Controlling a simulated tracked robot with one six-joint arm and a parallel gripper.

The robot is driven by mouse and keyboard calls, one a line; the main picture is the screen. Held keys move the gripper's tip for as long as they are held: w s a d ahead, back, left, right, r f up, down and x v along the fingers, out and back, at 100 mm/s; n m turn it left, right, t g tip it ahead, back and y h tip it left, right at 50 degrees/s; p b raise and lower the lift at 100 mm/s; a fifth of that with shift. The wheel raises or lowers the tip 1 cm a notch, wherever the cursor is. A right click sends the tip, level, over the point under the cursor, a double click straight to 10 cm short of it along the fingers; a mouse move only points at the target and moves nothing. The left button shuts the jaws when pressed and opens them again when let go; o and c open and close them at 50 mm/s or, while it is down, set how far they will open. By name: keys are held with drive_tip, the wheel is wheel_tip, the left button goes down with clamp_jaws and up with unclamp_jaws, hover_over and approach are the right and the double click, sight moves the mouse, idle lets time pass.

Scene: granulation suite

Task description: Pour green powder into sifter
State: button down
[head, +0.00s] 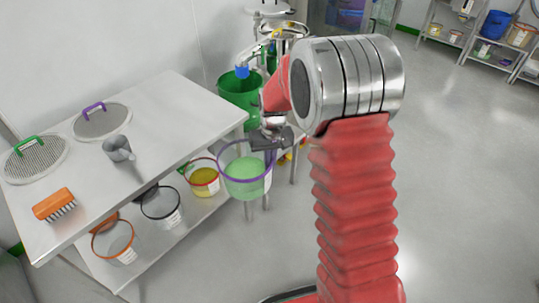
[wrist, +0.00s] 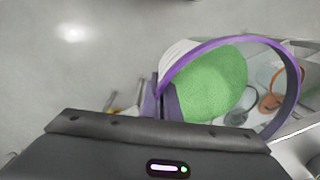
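A clear bucket with a purple rim (head: 247,170) hangs in the air just right of the table, with green powder (head: 245,176) in it. My gripper (head: 268,140) is at the bucket's far rim. In the wrist view, the dark fingers (wrist: 161,100) are shut on a purple tab at the rim of the bucket (wrist: 287,95). The green powder (wrist: 215,85) lies toward the gripped side; the bucket looks roughly upright in the head view. A metal machine (head: 285,32), seemingly the sifter, stands behind, partly hidden by my arm. Its opening cannot be made out.
A green bin (head: 238,92) stands by the machine. The white table (head: 165,100) bears two round mesh screens (head: 102,120), a grey scoop (head: 118,149) and an orange brush (head: 55,204). Its lower shelf holds buckets, one with yellow powder (head: 203,177).

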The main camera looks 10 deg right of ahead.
drive_tip(key=s+f, duration=0.4)
drive_tip(key=f, duration=0.4)
drive_tip(key=shift+s+a, duration=0.15)
